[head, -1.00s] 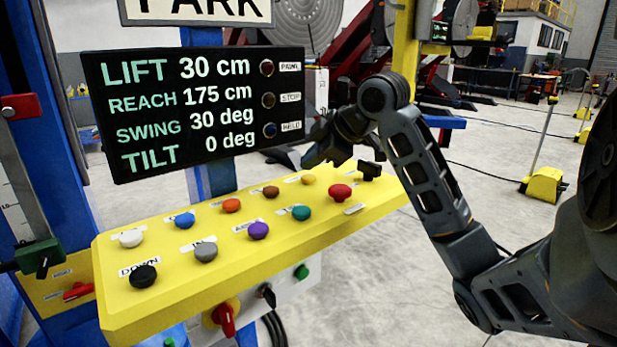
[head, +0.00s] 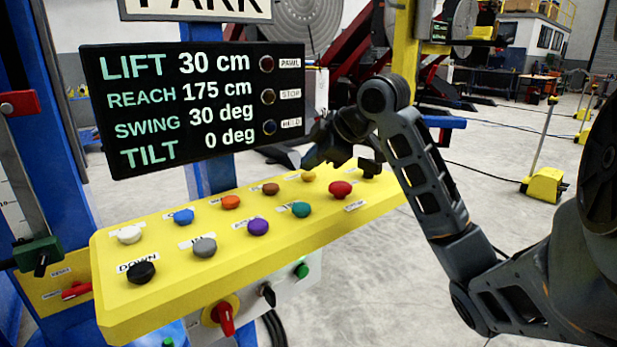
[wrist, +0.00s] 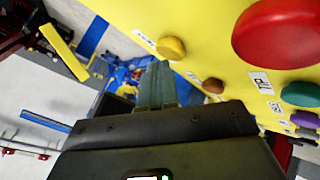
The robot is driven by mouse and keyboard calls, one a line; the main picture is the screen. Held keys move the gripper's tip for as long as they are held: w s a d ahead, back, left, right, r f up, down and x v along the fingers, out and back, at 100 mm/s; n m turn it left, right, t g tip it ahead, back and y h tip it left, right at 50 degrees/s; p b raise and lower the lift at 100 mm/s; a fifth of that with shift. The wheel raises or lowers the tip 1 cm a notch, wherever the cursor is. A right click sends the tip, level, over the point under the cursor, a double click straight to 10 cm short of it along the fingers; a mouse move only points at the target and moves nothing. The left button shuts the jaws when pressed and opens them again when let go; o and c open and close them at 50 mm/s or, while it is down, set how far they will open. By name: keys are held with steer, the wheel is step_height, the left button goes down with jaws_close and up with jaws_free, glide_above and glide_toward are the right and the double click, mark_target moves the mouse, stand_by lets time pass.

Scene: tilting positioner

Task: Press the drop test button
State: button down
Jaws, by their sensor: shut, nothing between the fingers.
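A yellow sloped button panel (head: 165,295) carries several coloured buttons. They include a black button (head: 141,272) labelled DOWN, a red button (head: 340,189), a teal button (head: 301,209) and a yellow button (head: 308,176). Most labels are too small or hidden to read, and I cannot tell which button is the drop test. My gripper (head: 306,163) is shut and empty, above the panel's far right edge near the yellow button. In the wrist view, my closed fingers (wrist: 158,86) point past the panel edge, with the yellow button (wrist: 171,48) and large red button (wrist: 281,31) beside them.
A black display (head: 190,105) stands behind the panel, reading LIFT 30 cm, REACH 175 cm, SWING 30 deg, TILT 0 deg. Below the panel are a red rotary switch (head: 225,318) and a green button (head: 301,271). A blue column stands at left; open floor lies right.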

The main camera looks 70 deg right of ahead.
mark_target(312, 175)
steer(key=shift+f+b, duration=0.45)
stand_by(0.7)
steer(key=shift+r, duration=0.1)
steer(key=shift+r+p, duration=0.65)
steer(key=shift+r, duration=0.1)
steer(key=shift+r+p, duration=1.95)
steer(key=shift+r, duration=0.65)
steer(key=shift+f, duration=0.1)
